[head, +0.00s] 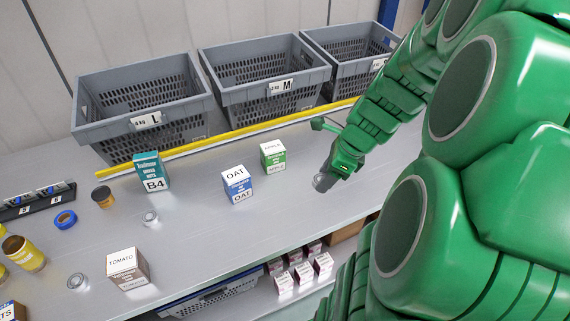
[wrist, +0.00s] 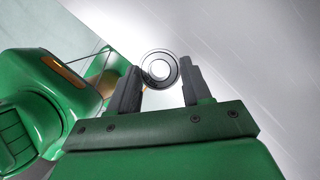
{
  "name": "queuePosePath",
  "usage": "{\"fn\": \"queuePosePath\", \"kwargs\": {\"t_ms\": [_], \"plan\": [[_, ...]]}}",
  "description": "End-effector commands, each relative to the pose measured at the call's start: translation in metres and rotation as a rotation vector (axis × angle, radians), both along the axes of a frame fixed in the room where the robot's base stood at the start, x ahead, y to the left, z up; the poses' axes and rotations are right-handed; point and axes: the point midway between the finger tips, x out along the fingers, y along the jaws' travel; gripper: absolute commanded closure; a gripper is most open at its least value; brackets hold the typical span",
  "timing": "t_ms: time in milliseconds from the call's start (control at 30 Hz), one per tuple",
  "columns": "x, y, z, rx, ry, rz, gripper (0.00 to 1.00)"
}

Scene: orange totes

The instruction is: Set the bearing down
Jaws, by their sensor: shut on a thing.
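My gripper (head: 330,178) is low over the grey bench at the right, shut on a small silver ring-shaped bearing (head: 320,184). In the wrist view the bearing (wrist: 160,70) sits between the two dark fingertips (wrist: 160,84), with its round face and centre showing. The bench top (head: 205,235) lies beneath it. I cannot tell whether the bearing touches the bench. Two other small silver round parts stand on the bench, one near the middle (head: 150,218) and one at the front left (head: 77,282).
Grey crates (head: 140,122) line the back behind a yellow strip (head: 235,134). An OAT box (head: 236,184), an APPLE box (head: 272,157), a B4 box (head: 151,172) and a TOMATO box (head: 127,270) stand to the left. Blue tape (head: 65,219) lies farther left. Bench between OAT box and gripper is clear.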

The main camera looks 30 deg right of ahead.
Motion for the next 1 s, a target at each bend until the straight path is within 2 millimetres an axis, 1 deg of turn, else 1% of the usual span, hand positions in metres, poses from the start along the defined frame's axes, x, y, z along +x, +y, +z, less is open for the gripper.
{"fn": "queuePosePath", "kwargs": {"t_ms": [267,367,467,567,600,767,1000], "plan": [[-0.001,0.001,0.001,0.000,0.000,0.002,0.90],[0.005,0.001,0.003,-0.001,-0.001,0.013,0.90],[0.017,0.002,0.007,0.000,-0.001,0.039,0.90],[0.036,0.004,0.011,0.001,0.000,0.078,0.90],[0.046,0.005,0.014,-0.001,-0.001,0.096,0.90],[0.082,0.014,0.025,-0.001,-0.002,0.172,0.90],[0.137,0.036,0.039,-0.001,-0.002,0.292,0.90]]}}
